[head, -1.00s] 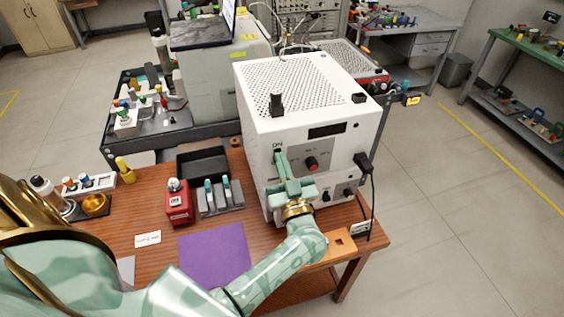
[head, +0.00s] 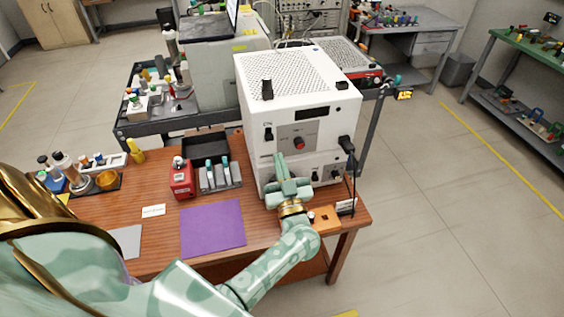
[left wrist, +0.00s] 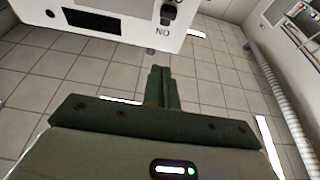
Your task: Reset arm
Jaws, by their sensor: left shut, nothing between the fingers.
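My left gripper (head: 279,160) is shut and empty in front of the white machine (head: 300,109). Its fingers point up, below and slightly right of the black switch (head: 268,133) and left of the red knob (head: 299,142) on the machine's front. In the left wrist view the shut fingers (left wrist: 160,72) are seen against the tiled floor, apart from the machine (left wrist: 110,25). A black switch (left wrist: 167,15) with a label beside it shows on the machine there. My right gripper is not in view.
The brown table (head: 165,225) carries a purple mat (head: 212,228), a red box (head: 181,180), a grey rack (head: 220,178) with several tubes, and a black tray (head: 205,145). An orange block (head: 325,222) sits at the right front, close to my left wrist. A dark cable hangs at the machine's right.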

